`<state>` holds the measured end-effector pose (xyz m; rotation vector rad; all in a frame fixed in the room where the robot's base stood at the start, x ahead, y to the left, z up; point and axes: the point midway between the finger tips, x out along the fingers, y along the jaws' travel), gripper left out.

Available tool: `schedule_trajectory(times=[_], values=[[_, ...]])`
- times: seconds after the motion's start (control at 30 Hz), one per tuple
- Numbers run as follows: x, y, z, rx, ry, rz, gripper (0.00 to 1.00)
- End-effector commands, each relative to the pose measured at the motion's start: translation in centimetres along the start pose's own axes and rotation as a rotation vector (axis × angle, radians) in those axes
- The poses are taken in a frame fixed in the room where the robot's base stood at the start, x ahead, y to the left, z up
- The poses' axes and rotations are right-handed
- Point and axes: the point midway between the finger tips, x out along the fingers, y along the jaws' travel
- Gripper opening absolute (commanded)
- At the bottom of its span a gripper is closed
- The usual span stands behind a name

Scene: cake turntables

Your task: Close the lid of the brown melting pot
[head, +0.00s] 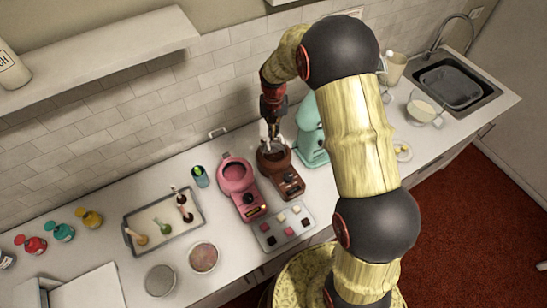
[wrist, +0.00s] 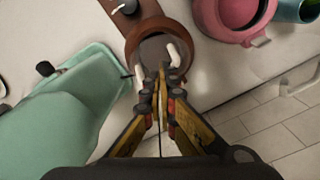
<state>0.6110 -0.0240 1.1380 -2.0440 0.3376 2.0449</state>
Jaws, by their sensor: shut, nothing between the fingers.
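The brown melting pot (head: 290,184) stands on the counter, right of the pink pot. In the wrist view its brown rim (wrist: 136,36) surrounds a dark round interior. Its lid is not clearly made out; the round opening shows from above in the wrist view. My gripper (head: 272,138) points down at the pot's back side. In the wrist view my gripper (wrist: 161,78) is shut and empty, its tips at the rim. Two pale curved pieces flank the tips, perhaps the lid's handle; I cannot tell whether they touch.
A pink melting pot (head: 236,176) stands close on the left. A mint-green appliance (head: 312,130) stands close on the right. A tray of small squares (head: 266,233) lies in front. A tool tray (head: 150,235) and bottles are further left. The tiled wall is behind.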

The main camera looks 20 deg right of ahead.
Motion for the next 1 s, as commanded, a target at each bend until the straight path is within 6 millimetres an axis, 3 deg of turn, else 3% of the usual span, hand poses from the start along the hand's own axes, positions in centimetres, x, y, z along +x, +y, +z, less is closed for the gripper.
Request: schedule_trajectory(times=[1.0], values=[[1.6,0.0,0.0,0.000,0.000,0.000,0.00]])
